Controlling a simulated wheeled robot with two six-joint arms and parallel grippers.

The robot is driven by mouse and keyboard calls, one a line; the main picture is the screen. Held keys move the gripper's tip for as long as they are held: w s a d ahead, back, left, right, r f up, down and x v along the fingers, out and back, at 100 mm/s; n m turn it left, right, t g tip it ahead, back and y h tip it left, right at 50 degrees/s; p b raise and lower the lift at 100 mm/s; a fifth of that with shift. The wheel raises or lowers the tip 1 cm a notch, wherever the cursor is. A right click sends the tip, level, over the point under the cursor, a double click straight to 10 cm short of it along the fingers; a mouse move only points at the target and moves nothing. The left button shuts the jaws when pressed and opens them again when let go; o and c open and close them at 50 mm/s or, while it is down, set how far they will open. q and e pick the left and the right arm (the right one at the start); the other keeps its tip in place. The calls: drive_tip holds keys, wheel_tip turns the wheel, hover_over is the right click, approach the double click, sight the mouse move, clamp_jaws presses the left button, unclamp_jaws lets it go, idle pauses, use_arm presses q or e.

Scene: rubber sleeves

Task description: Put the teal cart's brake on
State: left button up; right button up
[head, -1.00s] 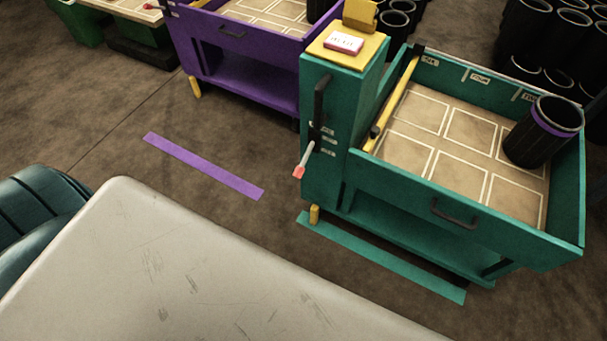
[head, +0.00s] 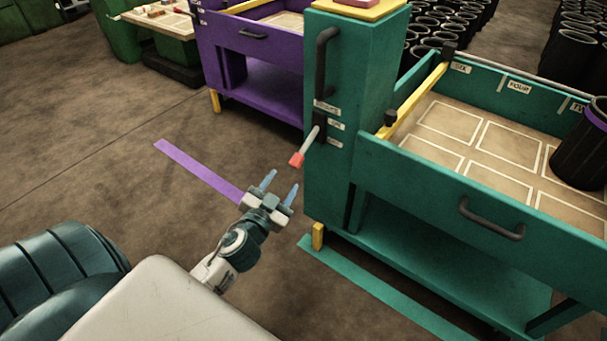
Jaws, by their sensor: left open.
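The teal cart (head: 450,190) stands at the right, with a tall post at its left end. The brake lever (head: 308,141), a pale rod with a red tip, sticks out of the post's left side and slants down to the left. Small labels are beside the lever's pivot, too small to read surely. My left gripper (head: 279,187) is open and empty, with its two bluish fingers pointing up toward the lever. In the picture it is just below and left of the red tip, apart from it. My right gripper is not in view.
A black handle (head: 322,62) is on the post above the lever. A purple cart (head: 255,85) stands behind. Purple tape (head: 195,170) and teal tape (head: 385,290) lie on the floor. A black sleeve (head: 580,150) with a purple band stands in the teal cart's tray.

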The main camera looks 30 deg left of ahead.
sight(299, 158)
use_arm(q)
drive_tip(key=w, duration=0.3)
drive_tip(key=w+a+p, duration=0.1)
drive_tip(key=w, duration=0.6)
drive_tip(key=shift+w+a+r, duration=0.15)
drive_tip(key=shift+w+a, duration=0.15)
drive_tip(key=shift+a, duration=0.05)
clamp_jaws()
